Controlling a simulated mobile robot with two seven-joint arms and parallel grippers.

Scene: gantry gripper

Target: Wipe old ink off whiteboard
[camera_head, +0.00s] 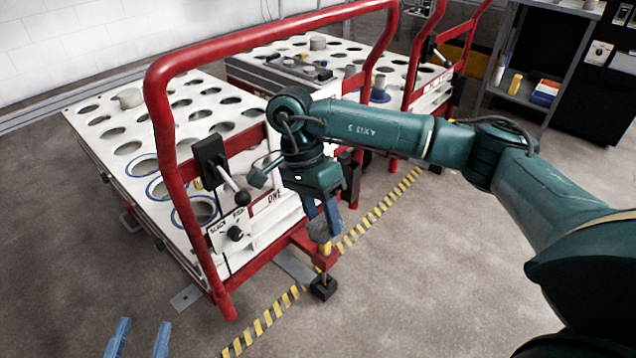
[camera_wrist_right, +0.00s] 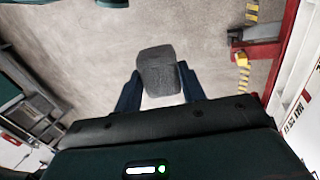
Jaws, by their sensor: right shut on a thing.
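My right gripper (camera_head: 323,208) is shut on a dark grey block that looks like an eraser (camera_head: 325,229). In the right wrist view this eraser (camera_wrist_right: 157,70) sits between the two blue fingers, held above the floor. A white panel with dark lettering (camera_head: 273,198) is on the front of the nearest cart, left of the right gripper. It also shows at the right edge of the wrist view (camera_wrist_right: 300,108), apart from the eraser. The panel is partly hidden by the red frame and my arm. My left gripper (camera_head: 143,322) is open and empty at the lower left.
The nearest white cart (camera_head: 110,165) has round holes and a red tubular handle (camera_head: 160,120). Its lever (camera_head: 232,185) sticks out near the panel. More carts stand behind. A shelf (camera_head: 520,95) is at the upper right. The floor (camera_head: 420,290) in front is clear.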

